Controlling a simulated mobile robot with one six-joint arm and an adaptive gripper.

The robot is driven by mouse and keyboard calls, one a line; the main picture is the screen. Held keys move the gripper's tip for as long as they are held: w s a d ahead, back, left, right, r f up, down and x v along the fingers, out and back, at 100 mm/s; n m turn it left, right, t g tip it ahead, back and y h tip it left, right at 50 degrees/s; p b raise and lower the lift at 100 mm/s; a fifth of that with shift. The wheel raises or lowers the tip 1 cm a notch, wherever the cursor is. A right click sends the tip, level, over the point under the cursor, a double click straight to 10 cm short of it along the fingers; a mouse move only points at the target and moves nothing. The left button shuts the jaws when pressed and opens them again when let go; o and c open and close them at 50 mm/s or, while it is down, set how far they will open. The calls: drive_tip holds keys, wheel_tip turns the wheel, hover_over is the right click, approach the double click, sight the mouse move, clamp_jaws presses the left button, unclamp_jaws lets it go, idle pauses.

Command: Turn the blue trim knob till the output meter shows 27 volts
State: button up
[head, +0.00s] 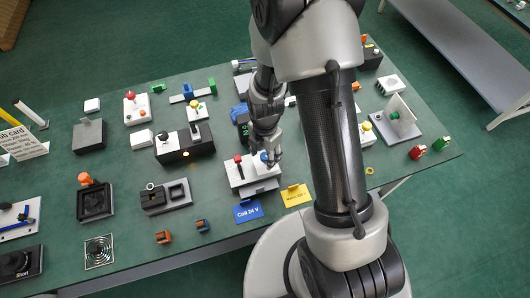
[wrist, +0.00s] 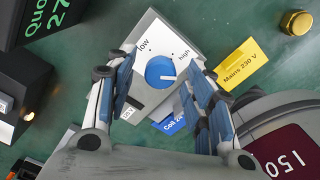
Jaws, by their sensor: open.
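The blue trim knob (wrist: 160,72) sits on a white panel (wrist: 147,40) marked "low" and "high". Its white pointer line points to the right in the wrist view. In the head view the knob (head: 264,156) is partly hidden by my gripper (head: 266,153). My gripper (wrist: 158,82) is open, with one finger on each side of the knob; I cannot tell whether they touch it. A dark red display (wrist: 283,160) reads "150" at the lower right. A black display (wrist: 50,15) with green characters shows "Quo" and "27", cut off. I cannot tell which is the output meter.
A yellow "Mains 230 V" card (wrist: 243,67) and a blue "Coil 24 V" card (head: 248,211) lie near the panel. A red-topped lever (head: 238,160) stands beside the knob. Several other devices crowd the green table; its front edge is close.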

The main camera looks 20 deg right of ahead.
wheel_tip(320, 180, up, 12)
idle(0.6)
drive_tip(key=shift+r, duration=0.1)
idle(0.4)
wheel_tip(320, 180, up, 6)
drive_tip(key=m+t, duration=0.1)
drive_tip(key=m, duration=0.3)
hover_over(265, 156)
drive_tip(key=s, duration=0.1)
drive_tip(key=s+r+m+t, duration=0.4)
drive_tip(key=s+r+m, duration=1)
drive_tip(key=m, duration=0.5)
wheel_tip(265, 156, down, 9)
drive_tip(key=b, duration=0.8)
drive_tip(key=shift+w+b, duration=0.35)
drive_tip(key=shift+b, duration=0.05)
